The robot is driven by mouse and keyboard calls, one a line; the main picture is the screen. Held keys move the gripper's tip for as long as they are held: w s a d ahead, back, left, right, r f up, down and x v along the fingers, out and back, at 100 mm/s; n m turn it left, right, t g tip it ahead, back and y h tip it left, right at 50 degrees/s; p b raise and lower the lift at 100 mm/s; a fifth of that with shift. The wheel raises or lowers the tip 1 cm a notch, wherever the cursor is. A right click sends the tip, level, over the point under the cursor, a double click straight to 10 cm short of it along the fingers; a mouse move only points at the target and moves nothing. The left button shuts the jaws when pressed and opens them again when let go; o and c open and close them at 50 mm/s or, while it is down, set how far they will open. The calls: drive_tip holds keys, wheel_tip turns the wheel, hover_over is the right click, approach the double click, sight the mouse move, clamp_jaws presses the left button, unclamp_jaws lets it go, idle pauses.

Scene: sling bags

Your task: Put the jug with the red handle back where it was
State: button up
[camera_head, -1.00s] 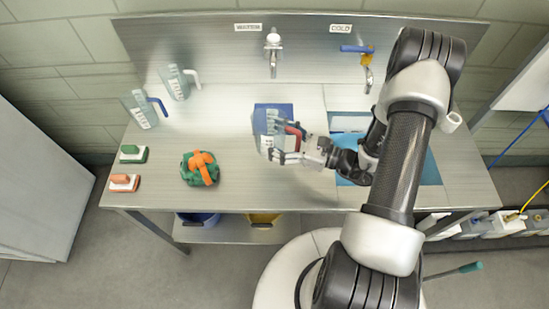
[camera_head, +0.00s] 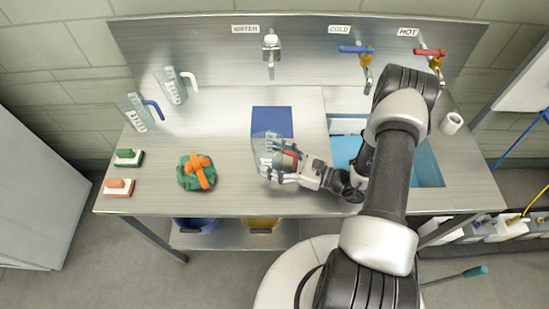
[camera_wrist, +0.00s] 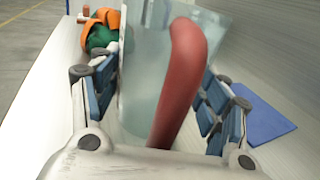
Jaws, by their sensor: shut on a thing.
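The jug with the red handle (camera_head: 290,158) is clear and sits between my gripper's fingers, just in front of a blue mat (camera_head: 272,120). My gripper (camera_head: 271,160) is shut on it. In the wrist view the red handle (camera_wrist: 180,80) fills the middle, the clear jug body (camera_wrist: 142,70) is behind it, and fingers close in on both sides. The blue mat (camera_wrist: 252,128) lies to the right there. I cannot tell whether the jug's base touches the counter. Two other clear jugs stand at the back left, one with a white handle (camera_head: 190,80), one with a blue handle (camera_head: 153,106).
A green and orange bundle (camera_head: 196,171) lies left of my gripper. A green brush (camera_head: 128,158) and an orange brush (camera_head: 119,187) lie at the counter's left edge. A sink (camera_head: 430,165) is at right, a white cup (camera_head: 452,123) beyond it. Counter between bundle and mat is clear.

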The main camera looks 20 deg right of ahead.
drive_tip(key=o, duration=1.3)
drive_tip(key=shift+f, duration=0.1)
drive_tip(key=shift+c, duration=0.2)
